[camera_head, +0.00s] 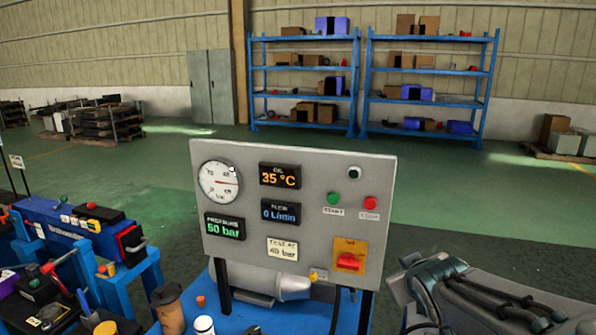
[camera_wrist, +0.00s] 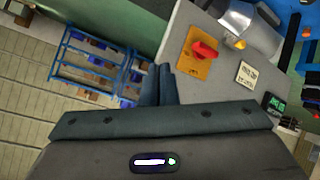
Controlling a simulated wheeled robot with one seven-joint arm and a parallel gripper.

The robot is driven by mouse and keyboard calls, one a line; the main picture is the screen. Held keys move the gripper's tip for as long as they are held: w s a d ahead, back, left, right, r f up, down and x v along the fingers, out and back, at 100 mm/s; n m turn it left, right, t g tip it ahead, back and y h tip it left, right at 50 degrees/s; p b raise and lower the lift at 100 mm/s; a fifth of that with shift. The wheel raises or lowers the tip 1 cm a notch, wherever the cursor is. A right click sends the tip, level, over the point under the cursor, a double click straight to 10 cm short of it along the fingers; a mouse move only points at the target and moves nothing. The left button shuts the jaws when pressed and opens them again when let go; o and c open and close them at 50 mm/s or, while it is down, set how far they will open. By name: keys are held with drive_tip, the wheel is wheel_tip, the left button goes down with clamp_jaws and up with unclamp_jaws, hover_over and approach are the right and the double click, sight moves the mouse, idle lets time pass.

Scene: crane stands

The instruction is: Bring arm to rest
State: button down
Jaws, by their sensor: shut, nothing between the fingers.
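My gripper (camera_wrist: 157,86) shows in the wrist view with its two dark fingers together and nothing between them. It points past the edge of a grey control panel (camera_head: 222,262), apart from it as far as I can tell. In the head view my arm is at the lower right, beside the panel, and the fingertips are not visible there. The panel carries a round gauge (camera_head: 219,182), lit displays for 35 °C, 0 L/min and 50 bar, a green button (camera_head: 333,198), a red button (camera_head: 370,203) and a red rotary switch (camera_head: 350,262) on a yellow plate.
The panel stands on a blue bench (camera_head: 262,318) with a brown cup (camera_head: 168,308) and a white-topped container (camera_head: 204,325). A blue machine (camera_head: 75,228) is at the left. Blue shelves (camera_head: 304,70) with boxes and a grey cabinet (camera_head: 212,86) stand far back. Green floor between is open.

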drive_tip(key=s+a+f+m+g+y, duration=0.1)
drive_tip(key=s+a+f+m+g, duration=0.1)
drive_tip(key=s, duration=0.7)
drive_tip(key=s+a+f+m+g, duration=0.2)
drive_tip(key=s+a+f+g, duration=0.3)
drive_tip(key=s, duration=0.3)
drive_tip(key=shift+s+g+y, duration=0.35)
drive_tip(key=shift+g+y, duration=0.05)
drive_tip(key=shift+g, duration=0.1)
